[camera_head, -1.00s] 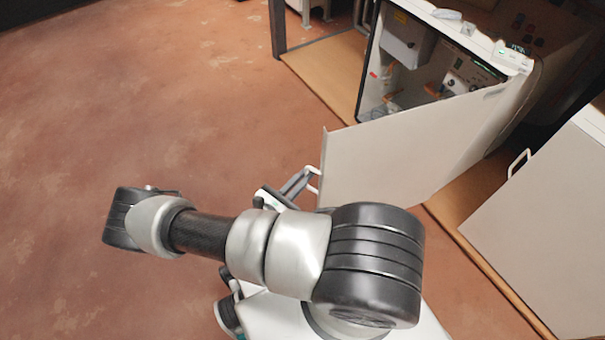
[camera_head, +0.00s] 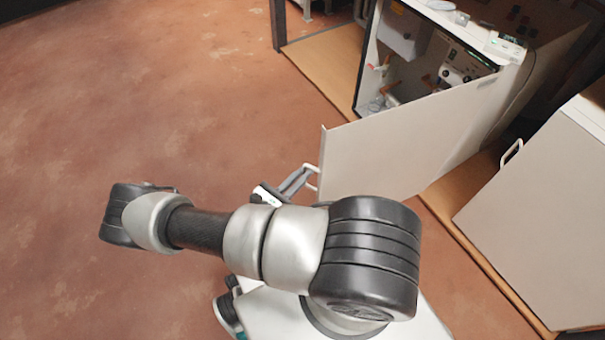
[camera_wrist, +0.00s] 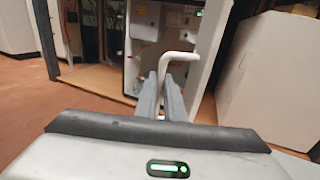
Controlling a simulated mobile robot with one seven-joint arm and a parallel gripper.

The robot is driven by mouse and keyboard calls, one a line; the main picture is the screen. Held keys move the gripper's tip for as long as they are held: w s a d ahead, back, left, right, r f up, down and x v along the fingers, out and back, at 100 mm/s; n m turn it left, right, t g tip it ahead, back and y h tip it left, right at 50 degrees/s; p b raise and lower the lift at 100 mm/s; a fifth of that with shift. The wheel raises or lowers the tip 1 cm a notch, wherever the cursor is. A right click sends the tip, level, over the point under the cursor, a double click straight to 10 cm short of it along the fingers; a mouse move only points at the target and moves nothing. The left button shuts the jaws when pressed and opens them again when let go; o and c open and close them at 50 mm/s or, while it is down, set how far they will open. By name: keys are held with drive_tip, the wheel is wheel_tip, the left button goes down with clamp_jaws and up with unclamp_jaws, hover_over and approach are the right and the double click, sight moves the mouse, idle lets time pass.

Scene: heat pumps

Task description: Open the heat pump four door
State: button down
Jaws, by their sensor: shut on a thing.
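The heat pump door (camera_head: 400,145) is a pale flat panel that stands swung open from its cabinet. The cabinet's inside (camera_head: 425,55) shows behind it, with boxes and fittings. The white door handle (camera_head: 311,170) is at the door's left edge; it also shows in the wrist view (camera_wrist: 180,58). My gripper (camera_head: 300,181) is shut on the handle, and in the wrist view its two grey fingers (camera_wrist: 164,96) are on either side of the handle bar.
Another closed pale cabinet with a handle (camera_head: 540,215) stands at the right. A wooden base strip (camera_head: 330,70) runs under the units. The reddish floor (camera_head: 130,100) at the left is clear.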

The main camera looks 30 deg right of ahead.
drive_tip(key=c, duration=2.1)
unclamp_jaws()
drive_tip(key=shift+s+d+r, duration=0.15)
drive_tip(key=shift+s+d, duration=0.2)
drive_tip(key=shift+d, duration=0.25)
drive_tip(key=shift+w+a, duration=0.1)
drive_tip(key=shift+a, duration=0.35)
